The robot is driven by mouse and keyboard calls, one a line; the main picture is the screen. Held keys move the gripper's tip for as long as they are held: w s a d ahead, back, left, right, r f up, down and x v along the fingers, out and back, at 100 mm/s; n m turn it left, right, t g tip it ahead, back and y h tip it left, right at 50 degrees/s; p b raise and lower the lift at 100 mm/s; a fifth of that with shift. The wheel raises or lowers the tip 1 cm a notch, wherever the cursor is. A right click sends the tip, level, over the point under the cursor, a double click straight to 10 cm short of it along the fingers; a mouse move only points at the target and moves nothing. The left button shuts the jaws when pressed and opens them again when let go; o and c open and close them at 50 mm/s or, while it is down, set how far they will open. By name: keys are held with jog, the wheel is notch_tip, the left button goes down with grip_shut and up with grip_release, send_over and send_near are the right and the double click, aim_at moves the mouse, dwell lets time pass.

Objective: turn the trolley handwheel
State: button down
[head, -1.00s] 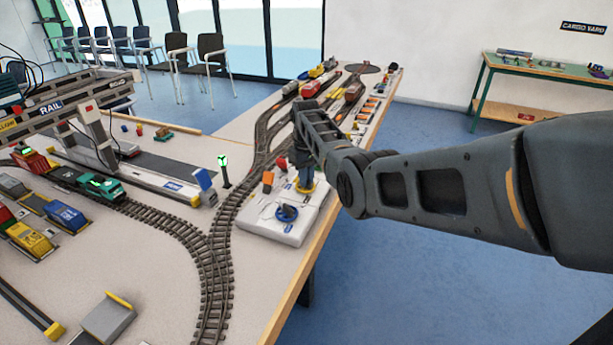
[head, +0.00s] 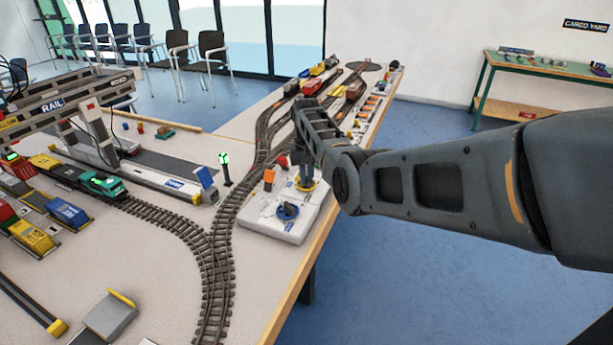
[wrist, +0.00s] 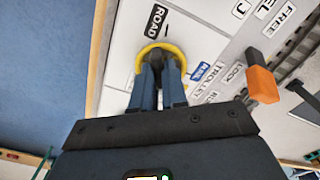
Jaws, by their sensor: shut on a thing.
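The yellow handwheel (wrist: 143,53) sits on a white control panel (wrist: 118,62), with ROAD, RAIL and TROLLEY labels near it. It also shows in the head view (head: 313,186) at the panel's right side. My gripper (wrist: 161,62) reaches down onto this wheel and is shut on it; the fingers hide the wheel's centre and near side. In the head view, my gripper (head: 305,178) stands upright over the wheel. A red container (head: 15,168) hangs at or sits beneath a green-lit part under the gantry crane (head: 60,97) at the left edge.
A blue handwheel (head: 288,211) stands on the panel's near end. An orange lever (wrist: 262,84) stands close to my gripper, with another dark lever beyond it. Railway track (head: 222,250) runs along the panel's left. Clear floor lies right of the table edge.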

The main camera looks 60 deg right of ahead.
jog(key=c, duration=1.2)
grip_release()
jog(key=shift+o, duration=0.2)
jog(key=shift+r, duration=3.95)
